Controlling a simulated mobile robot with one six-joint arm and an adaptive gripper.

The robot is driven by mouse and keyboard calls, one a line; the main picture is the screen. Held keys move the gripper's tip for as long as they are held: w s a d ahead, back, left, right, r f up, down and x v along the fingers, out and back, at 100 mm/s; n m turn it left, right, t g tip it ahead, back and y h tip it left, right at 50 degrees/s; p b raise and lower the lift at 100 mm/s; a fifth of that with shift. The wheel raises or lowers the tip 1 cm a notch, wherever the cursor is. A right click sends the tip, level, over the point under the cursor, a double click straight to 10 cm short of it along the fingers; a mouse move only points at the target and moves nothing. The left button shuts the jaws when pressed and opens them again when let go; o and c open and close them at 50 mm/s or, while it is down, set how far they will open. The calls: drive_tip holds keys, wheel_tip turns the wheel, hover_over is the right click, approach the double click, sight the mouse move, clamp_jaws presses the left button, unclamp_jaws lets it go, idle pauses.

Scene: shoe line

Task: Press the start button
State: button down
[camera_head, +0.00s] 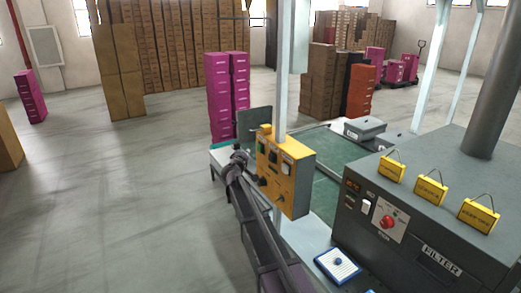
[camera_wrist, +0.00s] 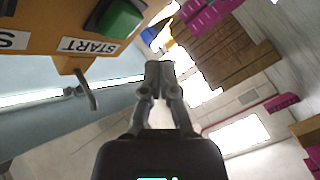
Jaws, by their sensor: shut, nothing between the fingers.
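The green start button (camera_wrist: 120,18) sits on the yellow-orange control box at the top left of the wrist view, beside a START label (camera_wrist: 88,45). In the camera_head view the yellow control box (camera_head: 297,185) is fixed to a pale post, with several buttons and knobs on its front. My gripper (camera_wrist: 159,70) is shut and empty. Its fingertips are to the right of and below the button in the wrist view, apart from it. In the camera_head view my gripper (camera_head: 238,157) is just left of the box.
A bent metal lever (camera_wrist: 88,92) sticks out of the box near the START label. A grey filter machine (camera_head: 440,225) with a red knob stands at the right. Pink box stacks (camera_head: 220,100) stand behind. The floor at left (camera_head: 110,200) is clear.

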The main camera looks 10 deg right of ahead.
sight(260, 148)
drive_tip(key=shift+w+d, duration=0.25)
drive_tip(key=shift+d, duration=0.4)
drive_tip(key=shift+w+d, duration=0.2)
drive_tip(key=shift+d, duration=0.4)
drive_tip(key=shift+s+d, duration=0.1)
drive_tip(key=shift+d, duration=0.3)
idle(0.6)
